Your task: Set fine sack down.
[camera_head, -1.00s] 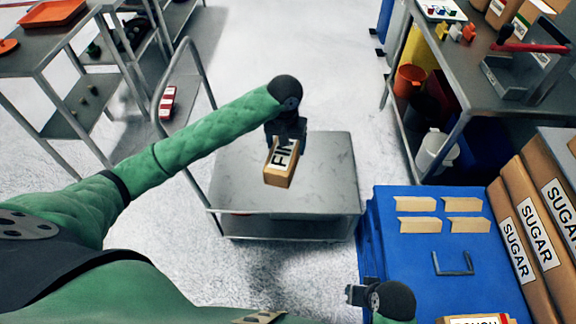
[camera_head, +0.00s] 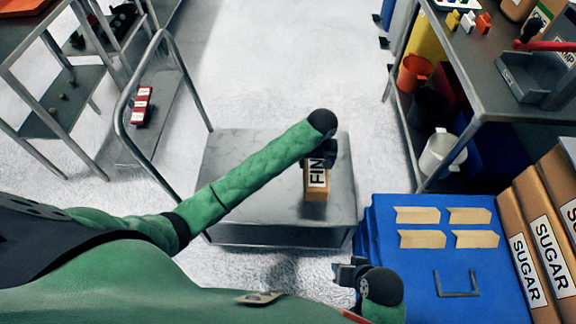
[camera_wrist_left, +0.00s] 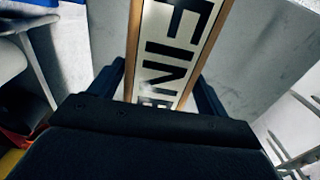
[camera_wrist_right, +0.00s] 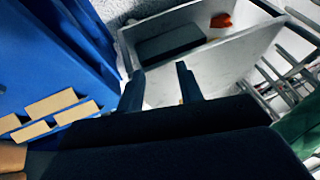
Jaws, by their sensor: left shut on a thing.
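The fine sack (camera_head: 317,182) is a small tan block with a white label reading "FINE". My left gripper (camera_head: 318,155) is shut on its upper part, and the sack hangs upright over the right half of the grey cart top (camera_head: 235,175). I cannot tell whether its base touches the cart. In the left wrist view the sack's label (camera_wrist_left: 172,45) fills the space between the left gripper's fingers (camera_wrist_left: 160,85). My right gripper (camera_head: 350,273) is beside the blue surface's left edge. In the right wrist view its fingers (camera_wrist_right: 162,85) are apart with nothing between them.
The cart's handle (camera_head: 150,90) rises at its left. A blue surface (camera_head: 400,270) with several tan folded cards (camera_head: 420,215) and a dark bracket (camera_head: 457,283) lies right. Sugar sacks (camera_head: 550,245) stand beyond. A workbench (camera_head: 510,95) is back right. Shelving (camera_head: 40,75) is left.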

